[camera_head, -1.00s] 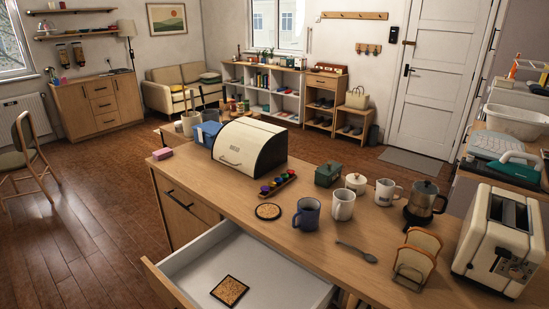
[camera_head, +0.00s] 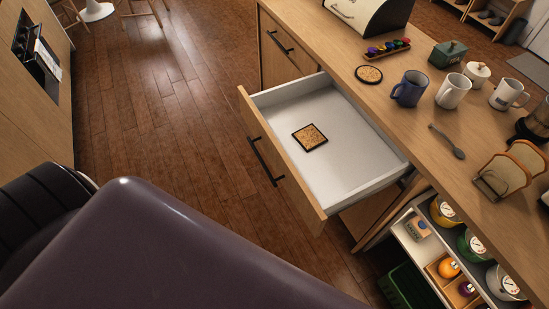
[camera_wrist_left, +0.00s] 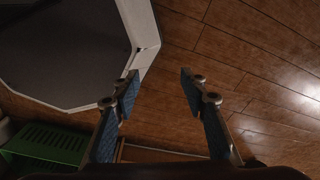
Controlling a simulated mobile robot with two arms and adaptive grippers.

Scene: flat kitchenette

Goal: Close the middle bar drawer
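The middle bar drawer (camera_head: 283,160) stands pulled out of the wooden bar in the head view. It has a wooden front, a black bar handle (camera_head: 265,162) and a white inside. A square cork coaster with a dark rim (camera_head: 310,137) lies flat on its floor. My left gripper (camera_wrist_left: 160,80) shows in the left wrist view with its two blue-padded fingers apart and nothing between them, above the wooden floor. It is not visible in the head view, so its distance to the drawer cannot be told. My right gripper is in neither view.
The bar top (camera_head: 395,125) carries a round coaster (camera_head: 369,75), a blue mug (camera_head: 409,88), a spoon (camera_head: 447,141) and a toast rack (camera_head: 505,170). An open shelf and a green crate (camera_head: 408,287) lie right of the drawer. Floor before the drawer (camera_head: 165,140) is clear.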

